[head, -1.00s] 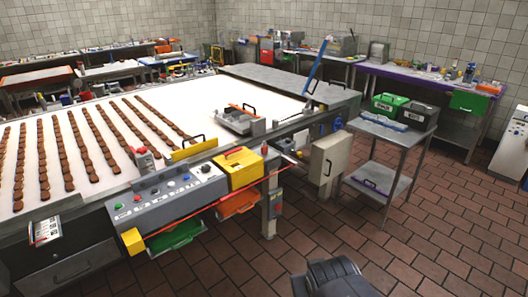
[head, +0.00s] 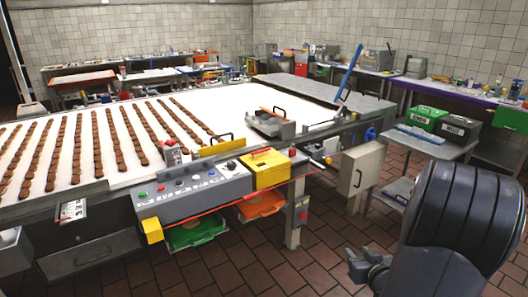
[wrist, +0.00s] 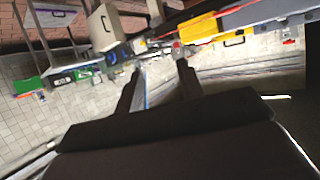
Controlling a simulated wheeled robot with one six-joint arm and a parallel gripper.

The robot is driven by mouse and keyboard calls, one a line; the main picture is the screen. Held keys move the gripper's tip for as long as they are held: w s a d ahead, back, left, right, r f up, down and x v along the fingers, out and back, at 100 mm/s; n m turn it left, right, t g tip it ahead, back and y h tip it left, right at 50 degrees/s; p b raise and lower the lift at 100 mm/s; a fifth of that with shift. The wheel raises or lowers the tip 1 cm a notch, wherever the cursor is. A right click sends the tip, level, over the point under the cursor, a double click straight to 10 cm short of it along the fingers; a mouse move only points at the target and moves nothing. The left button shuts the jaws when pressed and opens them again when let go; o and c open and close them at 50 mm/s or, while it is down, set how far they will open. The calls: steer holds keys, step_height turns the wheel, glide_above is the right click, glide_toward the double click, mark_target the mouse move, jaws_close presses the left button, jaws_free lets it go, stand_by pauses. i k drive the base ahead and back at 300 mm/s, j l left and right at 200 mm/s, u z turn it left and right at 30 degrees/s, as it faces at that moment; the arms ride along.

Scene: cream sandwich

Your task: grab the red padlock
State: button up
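I cannot make out the red padlock for certain. A small red item (head: 292,152) sits at the right end of the machine's front edge, beside the yellow box (head: 270,172), but it is too small to identify. My gripper (head: 362,262) is low at the lower right of the head view, in front of the machine and apart from it. In the wrist view my gripper (wrist: 160,68) shows two dark fingers spread apart with nothing held between them. The wrist view is strongly tilted.
The machine's white belt (head: 235,107) carries rows of brown biscuits. A blue lever (head: 349,72) rises at its right. An orange tray (head: 262,206) and a green tray (head: 196,232) hang below. A side table (head: 425,144) holds green and dark boxes. The tiled floor (head: 235,265) is open.

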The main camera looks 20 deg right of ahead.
mark_target(292, 152)
steer(key=i+l+u, duration=0.45)
steer(key=l, duration=0.2)
steer(key=i+l+u, duration=0.45)
steer(key=l, duration=0.35)
steer(key=i+l, duration=0.1)
steer(key=l, duration=0.2)
steer(key=i+l, duration=0.15)
steer(key=l, duration=0.15)
steer(key=i+l, duration=0.1)
steer(key=l, duration=0.25)
steer(key=i+l, duration=0.1)
steer(key=l, duration=0.2)
